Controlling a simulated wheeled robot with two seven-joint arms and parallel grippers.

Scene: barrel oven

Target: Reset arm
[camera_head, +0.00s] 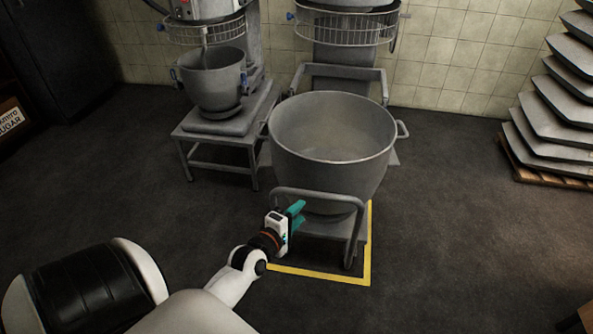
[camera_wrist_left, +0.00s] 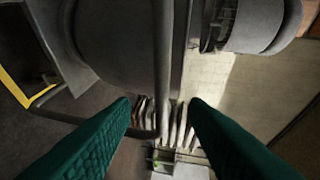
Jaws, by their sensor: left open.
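My left gripper (camera_head: 297,213) has teal fingers and is in front of the large grey mixing bowl (camera_head: 333,140), beside the bent handle bar (camera_head: 318,196) of the bowl's trolley. In the left wrist view the gripper (camera_wrist_left: 160,125) has its two teal fingers spread apart, with nothing held between them. A grey bar (camera_wrist_left: 162,70) runs down the picture just beyond the fingers; whether it touches them I cannot tell. My left arm comes in from the lower left. My right gripper is not in view.
A yellow floor marking (camera_head: 320,273) frames the trolley. A smaller mixer bowl (camera_head: 212,80) stands on a low stand (camera_head: 228,130) at the back left. Stacked grey trays (camera_head: 555,120) sit on a pallet at the right. The dark floor is clear on the right and left of the trolley.

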